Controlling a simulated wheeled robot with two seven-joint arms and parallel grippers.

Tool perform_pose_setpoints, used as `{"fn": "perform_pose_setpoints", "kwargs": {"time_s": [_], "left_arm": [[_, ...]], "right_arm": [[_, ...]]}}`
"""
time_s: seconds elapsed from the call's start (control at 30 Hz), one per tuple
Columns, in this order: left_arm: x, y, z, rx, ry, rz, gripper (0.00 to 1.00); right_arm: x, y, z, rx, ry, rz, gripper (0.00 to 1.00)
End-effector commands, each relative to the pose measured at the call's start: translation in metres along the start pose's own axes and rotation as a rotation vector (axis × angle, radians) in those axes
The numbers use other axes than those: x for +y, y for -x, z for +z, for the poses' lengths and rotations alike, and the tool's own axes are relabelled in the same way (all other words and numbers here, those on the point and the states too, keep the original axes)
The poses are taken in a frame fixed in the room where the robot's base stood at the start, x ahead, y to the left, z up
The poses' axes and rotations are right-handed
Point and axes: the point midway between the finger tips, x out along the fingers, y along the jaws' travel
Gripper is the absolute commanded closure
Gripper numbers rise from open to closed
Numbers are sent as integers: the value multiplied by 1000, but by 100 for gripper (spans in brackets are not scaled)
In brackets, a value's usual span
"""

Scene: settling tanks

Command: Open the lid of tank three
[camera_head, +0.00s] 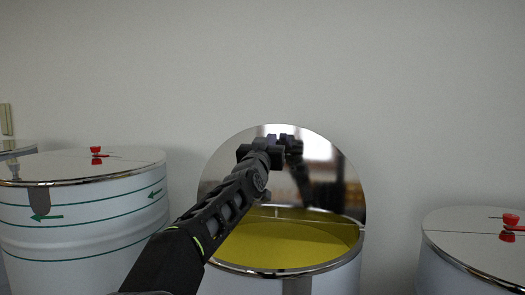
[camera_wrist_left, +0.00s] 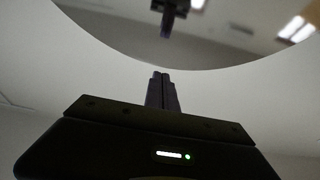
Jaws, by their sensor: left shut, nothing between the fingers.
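The middle tank (camera_head: 281,270) stands with its round mirror-like lid (camera_head: 335,180) raised nearly upright at the back, and yellow liquid or material shows inside. No number on it can be read. My left gripper (camera_head: 272,142) is in front of the raised lid near its top, and its reflection shows in the lid. In the left wrist view the shut, empty fingers (camera_wrist_left: 162,76) point toward the lid's edge, and the lid (camera_wrist_left: 215,40) fills the top of the view. I cannot tell whether the fingers touch the lid. My right gripper is not in view.
A closed tank (camera_head: 85,215) with green bands, arrows and a red handle (camera_head: 96,152) stands at the left. Another closed tank (camera_head: 470,250) with a red handle (camera_head: 509,222) stands at the right. Part of a further tank (camera_head: 17,148) shows far left. A plain wall (camera_head: 260,60) is behind.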

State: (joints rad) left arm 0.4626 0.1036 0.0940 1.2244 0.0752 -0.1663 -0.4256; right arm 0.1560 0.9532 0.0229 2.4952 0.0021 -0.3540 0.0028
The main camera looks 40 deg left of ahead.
Motion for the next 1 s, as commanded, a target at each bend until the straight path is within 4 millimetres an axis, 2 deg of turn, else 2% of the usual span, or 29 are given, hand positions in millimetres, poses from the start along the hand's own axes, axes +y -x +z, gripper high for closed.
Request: {"fn": "perform_pose_setpoints", "kwargs": {"time_s": [0.03,0.2,0.4,1.0], "left_arm": [[0,13,-3,3,2,0,100],[-1,47,-17,1,2,-1,100],[-1,72,-26,0,1,-1,100],[0,76,-27,-1,1,-1,100]], "right_arm": [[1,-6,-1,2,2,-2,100],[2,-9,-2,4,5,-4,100],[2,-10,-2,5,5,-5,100],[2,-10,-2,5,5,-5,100]]}}
